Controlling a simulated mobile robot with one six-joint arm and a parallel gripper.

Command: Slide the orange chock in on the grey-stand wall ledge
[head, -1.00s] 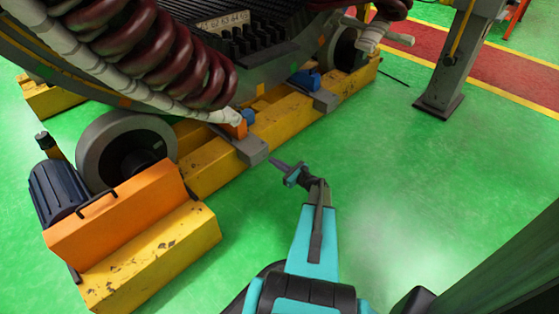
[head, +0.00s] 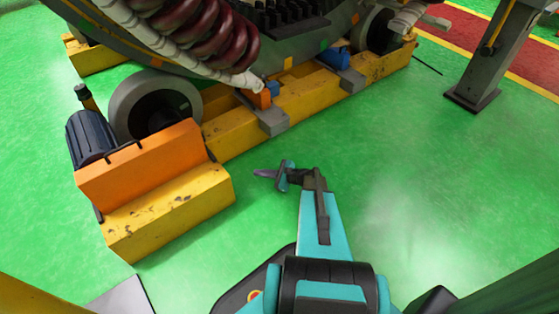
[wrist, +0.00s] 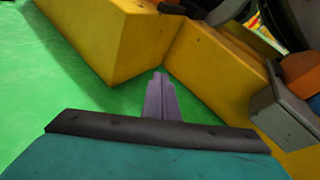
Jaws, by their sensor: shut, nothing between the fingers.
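The orange chock (head: 260,97) is a small block by the inner end of a grey ledge (head: 273,122) on the long yellow beam. A blue block stands just beside it. In the wrist view the orange chock (wrist: 301,73) shows at the right edge, above the grey ledge (wrist: 286,117), partly cut off. My gripper (head: 265,173) is over the green floor, in front of the beam and apart from the ledge and chock. Its thin fingers (wrist: 160,92) are together with nothing between them. Whether the chock touches the wheel or rim behind it cannot be told.
The yellow beam (head: 310,98) runs behind my gripper. An orange-topped yellow block (head: 145,165) with a dark blue motor (head: 91,136) and a roller stands left. A second blue block (head: 335,60) sits further along. A grey post (head: 492,62) is right. Green floor between is clear.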

